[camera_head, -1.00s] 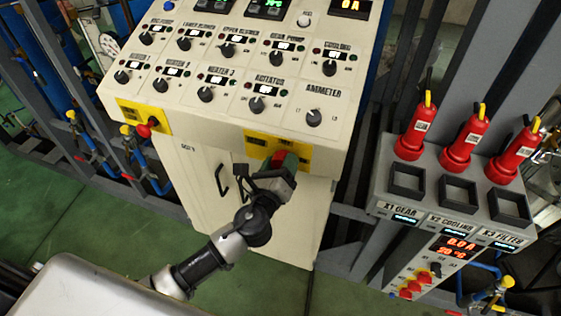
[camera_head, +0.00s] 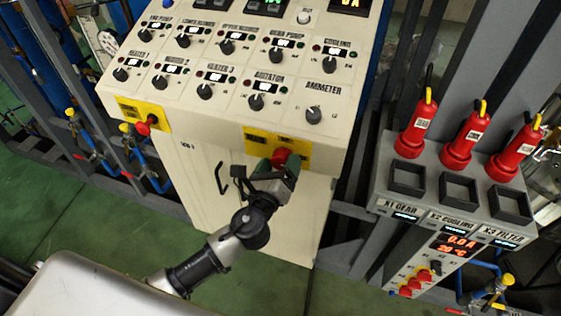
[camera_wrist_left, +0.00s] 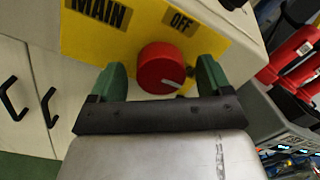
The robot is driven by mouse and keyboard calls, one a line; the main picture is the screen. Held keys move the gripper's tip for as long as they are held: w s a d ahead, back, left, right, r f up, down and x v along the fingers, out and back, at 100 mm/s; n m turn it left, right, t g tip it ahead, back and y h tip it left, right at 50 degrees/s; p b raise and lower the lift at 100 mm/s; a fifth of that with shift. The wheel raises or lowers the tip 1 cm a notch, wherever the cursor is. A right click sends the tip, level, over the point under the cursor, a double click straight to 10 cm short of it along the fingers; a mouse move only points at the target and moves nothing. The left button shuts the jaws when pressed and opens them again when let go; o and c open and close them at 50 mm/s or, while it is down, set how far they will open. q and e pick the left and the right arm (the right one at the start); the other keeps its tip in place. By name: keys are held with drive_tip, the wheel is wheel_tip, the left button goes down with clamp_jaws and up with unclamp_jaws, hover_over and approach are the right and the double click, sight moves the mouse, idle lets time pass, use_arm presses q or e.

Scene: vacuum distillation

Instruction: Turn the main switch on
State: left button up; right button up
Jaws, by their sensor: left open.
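The main switch (camera_wrist_left: 162,70) is a red round knob with a white mark, on a yellow plate (camera_wrist_left: 100,38) with the labels MAIN and OFF in the left wrist view. Its white mark points to the lower right there. In the head view the red knob (camera_head: 280,157) is at the front edge of the cream control console. My left gripper (camera_wrist_left: 160,82) is open, with one green finger on each side of the knob. I cannot tell whether the fingers touch it. My right gripper is not in view.
The console (camera_head: 215,115) carries several black dials above the switch. Another red knob (camera_head: 143,128) sits on a yellow plate to the left. A grey stand (camera_head: 435,165) with red plugs is on the right. The cabinet door (camera_head: 200,180) is below.

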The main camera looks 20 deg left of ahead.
use_arm(q)
drive_tip(key=s+b, duration=0.3)
drive_tip(key=s, duration=0.6)
drive_tip(key=shift+s+a+f, duration=0.2)
drive_tip(key=shift+s+f, duration=0.15)
drive_tip(key=shift+f, duration=0.15)
